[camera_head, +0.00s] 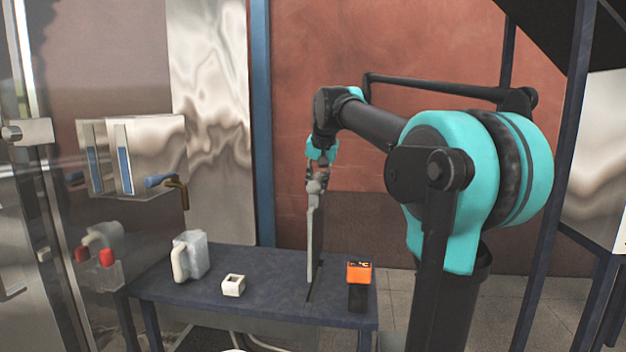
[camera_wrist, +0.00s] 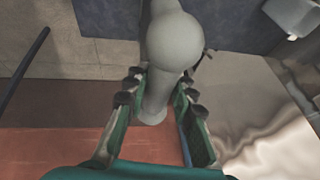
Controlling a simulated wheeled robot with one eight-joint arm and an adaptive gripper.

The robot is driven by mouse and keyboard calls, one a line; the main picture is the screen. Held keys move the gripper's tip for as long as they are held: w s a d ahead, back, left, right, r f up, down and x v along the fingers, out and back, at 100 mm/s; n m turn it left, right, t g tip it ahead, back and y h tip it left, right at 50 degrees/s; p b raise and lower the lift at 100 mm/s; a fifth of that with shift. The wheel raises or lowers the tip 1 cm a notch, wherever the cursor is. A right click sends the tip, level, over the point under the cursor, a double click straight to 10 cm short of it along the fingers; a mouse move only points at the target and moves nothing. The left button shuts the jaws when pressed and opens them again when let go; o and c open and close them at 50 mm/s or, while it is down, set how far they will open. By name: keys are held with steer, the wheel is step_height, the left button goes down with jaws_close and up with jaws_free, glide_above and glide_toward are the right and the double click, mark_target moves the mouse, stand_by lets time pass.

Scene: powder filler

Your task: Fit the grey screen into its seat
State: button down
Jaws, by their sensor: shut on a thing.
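The grey screen (camera_head: 311,235) hangs below my gripper (camera_head: 319,160) in the head view, long, thin and nearly upright. Its lower end is at the dark slot (camera_head: 308,296) in the dark blue table top; I cannot tell whether it is in the slot, touching it or just above it. In the wrist view my gripper (camera_wrist: 160,85) has its green fingers on both sides of the screen's grey stem and round knob (camera_wrist: 175,42). The fingers are shut on this grip part. The rest of the screen is mostly hidden behind the knob there.
The dark blue table (camera_head: 270,272) carries a white jug (camera_head: 192,256), a small white square block with a hole (camera_head: 233,285) and an orange and black device (camera_head: 359,275), close to the right of the screen. A glass door stands at left. Bare table lies between block and screen.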

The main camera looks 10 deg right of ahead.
steer(key=shift+w, duration=0.45)
